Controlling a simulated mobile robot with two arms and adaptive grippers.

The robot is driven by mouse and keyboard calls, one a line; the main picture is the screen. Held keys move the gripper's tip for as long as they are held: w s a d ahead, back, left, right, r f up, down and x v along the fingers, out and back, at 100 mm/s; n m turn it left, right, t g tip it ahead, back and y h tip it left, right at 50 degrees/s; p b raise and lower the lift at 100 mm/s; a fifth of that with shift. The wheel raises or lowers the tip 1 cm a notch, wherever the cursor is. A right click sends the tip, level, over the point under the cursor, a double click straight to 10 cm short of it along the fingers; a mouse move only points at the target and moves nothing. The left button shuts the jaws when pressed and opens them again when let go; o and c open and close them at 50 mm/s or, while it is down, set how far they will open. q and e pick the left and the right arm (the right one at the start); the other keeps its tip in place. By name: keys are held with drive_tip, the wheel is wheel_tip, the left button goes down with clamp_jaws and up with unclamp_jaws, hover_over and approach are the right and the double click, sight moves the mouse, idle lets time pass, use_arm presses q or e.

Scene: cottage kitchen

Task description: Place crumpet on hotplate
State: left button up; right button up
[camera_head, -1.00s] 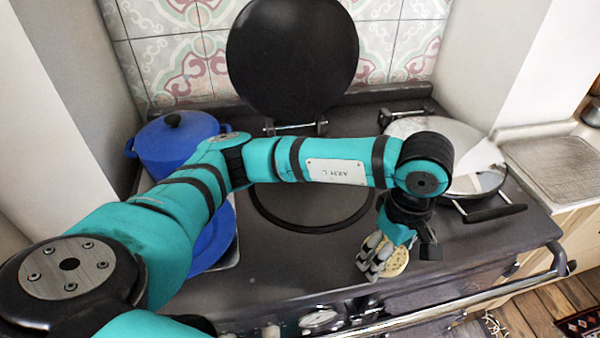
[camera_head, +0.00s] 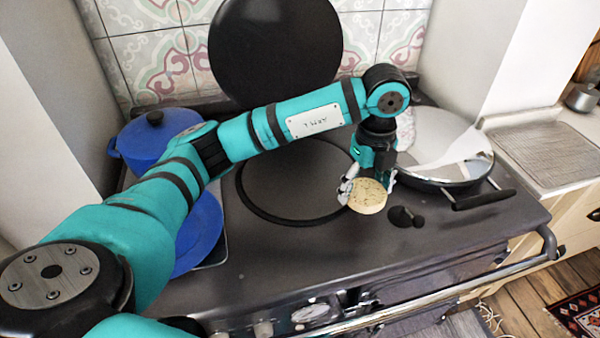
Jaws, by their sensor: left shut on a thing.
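The crumpet (camera_head: 368,196) is a round, pale, speckled disc, tilted so its face shows. My left gripper (camera_head: 362,187) is shut on it, near the right edge of the open hotplate. The hotplate (camera_head: 295,184) is a dark round plate with a black rim, set in the stove top. Its black round lid (camera_head: 275,50) stands raised behind it. My left arm crosses over the far part of the hotplate and hides some of it. I cannot tell exactly how high the crumpet is above the stove. My right gripper is not in view.
A blue pot (camera_head: 155,140) stands at the back left, with a blue round piece (camera_head: 200,235) in front of it. A shiny closed lid (camera_head: 440,150) covers the right side of the stove. A metal rail (camera_head: 430,292) runs along the front.

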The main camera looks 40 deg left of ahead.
use_arm(q)
drive_tip(key=p, duration=0.4)
hover_over(301, 179)
drive_tip(key=d, duration=0.1)
drive_tip(key=shift+f, duration=0.6)
drive_tip(key=shift+a, duration=0.35)
drive_tip(key=shift+a+f, duration=0.15)
drive_tip(key=shift+f, duration=0.05)
wheel_tip(301, 179, down, 3)
drive_tip(key=shift+f+p, duration=0.2)
drive_tip(key=shift+p, duration=0.45)
drive_tip(key=o, duration=0.4)
drive_tip(key=shift+f, duration=0.15)
drive_tip(key=o, duration=0.5)
drive_tip(key=shift+c, duration=0.2)
